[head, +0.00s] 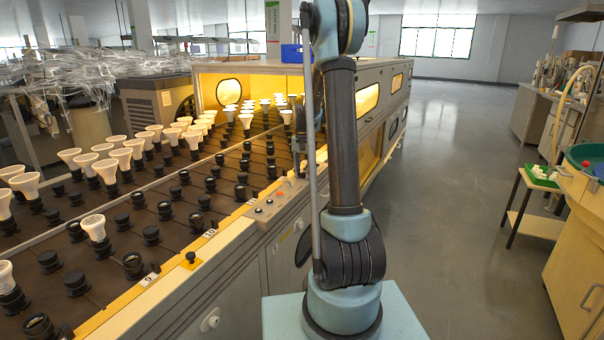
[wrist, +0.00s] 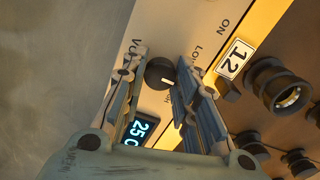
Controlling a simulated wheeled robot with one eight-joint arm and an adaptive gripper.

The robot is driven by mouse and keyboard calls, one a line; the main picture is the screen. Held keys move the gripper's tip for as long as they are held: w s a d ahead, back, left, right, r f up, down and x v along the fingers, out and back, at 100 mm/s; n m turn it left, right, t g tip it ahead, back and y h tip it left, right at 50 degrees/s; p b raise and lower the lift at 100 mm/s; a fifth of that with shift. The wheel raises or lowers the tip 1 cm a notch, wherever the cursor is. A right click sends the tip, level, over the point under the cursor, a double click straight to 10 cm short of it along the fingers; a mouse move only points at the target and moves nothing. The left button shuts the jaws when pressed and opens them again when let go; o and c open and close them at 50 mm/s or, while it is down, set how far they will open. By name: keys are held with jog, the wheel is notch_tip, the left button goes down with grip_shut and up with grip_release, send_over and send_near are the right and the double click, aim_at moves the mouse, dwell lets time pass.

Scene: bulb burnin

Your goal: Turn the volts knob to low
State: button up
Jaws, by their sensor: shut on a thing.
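The volts knob (wrist: 157,73) is a small dark round knob with a short white mark on its lower right side in the wrist view. A partly hidden label beginning "Vo" is at its left, and one beginning "Lo" is at its upper right. My gripper (wrist: 161,69) is shut on the knob, with one finger on each side. The fingers cover part of the lettering around it. In the head view, my arm hides most of the gripper and the knob.
A lit blue display (wrist: 139,129) shows "25" beside the left finger. A "12" plate (wrist: 235,59) and black sockets (wrist: 278,87) lie to the right. The floor (head: 455,180) at right is clear.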

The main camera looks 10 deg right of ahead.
aim_at(303, 172)
jog(key=shift+w+a+n, duration=0.1)
jog(key=shift+n, duration=0.3)
jog(key=n, duration=0.2)
jog(key=shift+n, duration=0.4)
jog(key=n, duration=0.4)
jog(key=shift+n, duration=0.3)
dwell(0.4)
jog(key=o, duration=1.1)
jog(key=shift+c, duration=0.2)
jog(key=shift+r, duration=0.1)
notch_tip(303, 172, up, 12)
